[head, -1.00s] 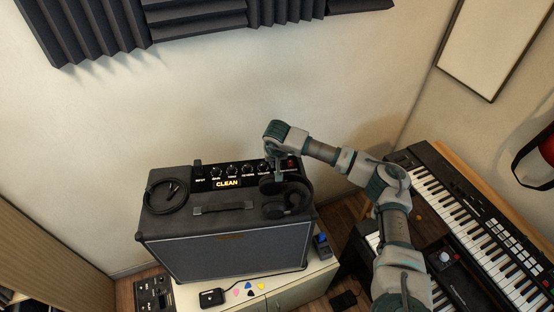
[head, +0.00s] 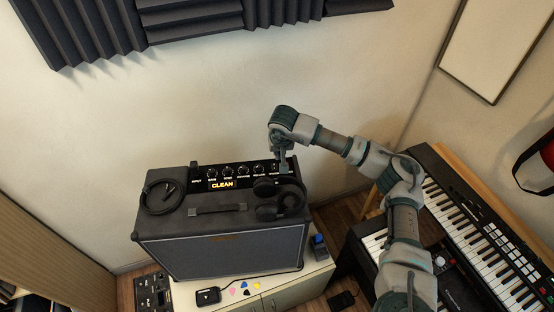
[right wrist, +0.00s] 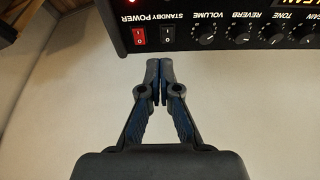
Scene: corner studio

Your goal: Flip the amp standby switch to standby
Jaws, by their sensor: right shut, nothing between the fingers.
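The black amp (head: 225,250) stands on a low cabinet, its control panel (head: 222,172) lit with an amber CLEAN display. In the right wrist view the panel (right wrist: 220,45) appears upside down. My right gripper (head: 283,168) is above the panel's right end and hides the switches in the head view. In the right wrist view its fingertips (right wrist: 161,72) are shut and empty, just below the standby switch in the picture, seemingly apart from it. My left gripper is out of view.
Headphones (head: 281,200) lie on the amp top at right, close to my gripper. A coiled cable (head: 161,192) lies at left, and a handle (head: 217,209) is between them. Keyboards (head: 490,240) stand at right.

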